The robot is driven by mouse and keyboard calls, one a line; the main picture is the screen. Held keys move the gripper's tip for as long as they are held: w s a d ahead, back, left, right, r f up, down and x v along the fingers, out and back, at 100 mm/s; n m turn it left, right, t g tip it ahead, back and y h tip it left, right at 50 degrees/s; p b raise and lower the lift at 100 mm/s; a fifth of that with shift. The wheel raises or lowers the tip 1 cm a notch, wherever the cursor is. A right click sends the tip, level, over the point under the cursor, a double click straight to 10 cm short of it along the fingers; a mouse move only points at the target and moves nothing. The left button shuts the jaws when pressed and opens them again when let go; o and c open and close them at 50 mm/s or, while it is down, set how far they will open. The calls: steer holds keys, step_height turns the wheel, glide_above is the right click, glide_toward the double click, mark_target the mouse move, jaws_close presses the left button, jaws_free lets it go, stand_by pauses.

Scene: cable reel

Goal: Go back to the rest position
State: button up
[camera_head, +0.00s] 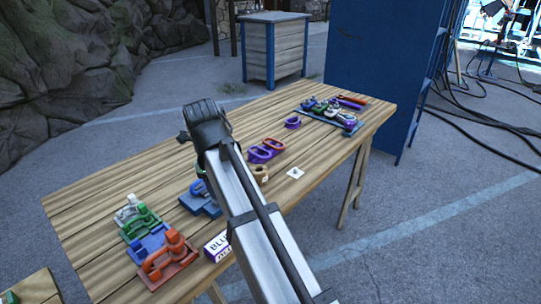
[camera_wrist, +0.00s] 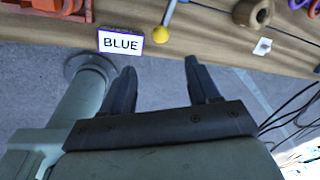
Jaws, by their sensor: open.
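My gripper (camera_wrist: 160,72) is open in the wrist view, with two dark fingers apart and nothing between them. The fingers point toward the front edge of the wooden table (camera_wrist: 205,50), with grey ground showing between and around them. In the head view my arm crosses the front of the table, and my gripper cannot be made out there. A small box marked BLUE (camera_wrist: 121,43) lies near the table edge, just beyond the left finger and apart from it. It also shows in the head view (camera_head: 216,246), partly covered by my arm.
A brown spool (camera_head: 260,174) and a white card (camera_head: 295,173) lie right of my arm. Purple and red loops (camera_head: 260,155) lie behind them. Orange (camera_head: 168,260) and blue (camera_head: 200,203) fixtures stand left. A loaded tray (camera_head: 345,126) is at the far right. A yellow-tipped rod (camera_wrist: 161,34) is nearby.

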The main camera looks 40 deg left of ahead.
steer(key=w+d+f+n+g+h, duration=0.1)
steer(key=w+d+f+n, duration=0.1)
steer(key=w+d+f, duration=0.55)
steer(key=w+d+f+n+h, duration=0.1)
steer(key=w+d+f, duration=0.3)
steer(key=d+f, duration=0.65)
steer(key=w+d+f+n+g+h, duration=0.15)
steer(key=w+d+f, duration=0.4)
steer(key=f, duration=0.75)
steer(key=w+d+f+n+g, duration=0.1)
steer(key=d+f+n, duration=0.1)
steer(key=d+f, duration=0.9)
steer(key=s+d+f+n+g, duration=0.1)
steer(key=s+d+f+n, duration=0.1)
steer(key=s+d+f, duration=0.5)
steer(key=d+f+n+g, duration=0.15)
steer(key=d+f, duration=0.45)
steer(key=d, duration=0.6)
steer(key=s+d+f+n+g+y, duration=0.1)
steer(key=s+d+f, duration=0.3)
steer(key=s, duration=0.5)
steer(key=s+d+f+n+g+y, duration=0.1)
steer(key=s+d+f, duration=0.3)
steer(key=s+d, duration=0.4)
steer(key=shift+s+d+n+g+y, duration=0.35)
steer(key=shift+s+n, duration=0.35)
steer(key=shift+s, duration=0.3)
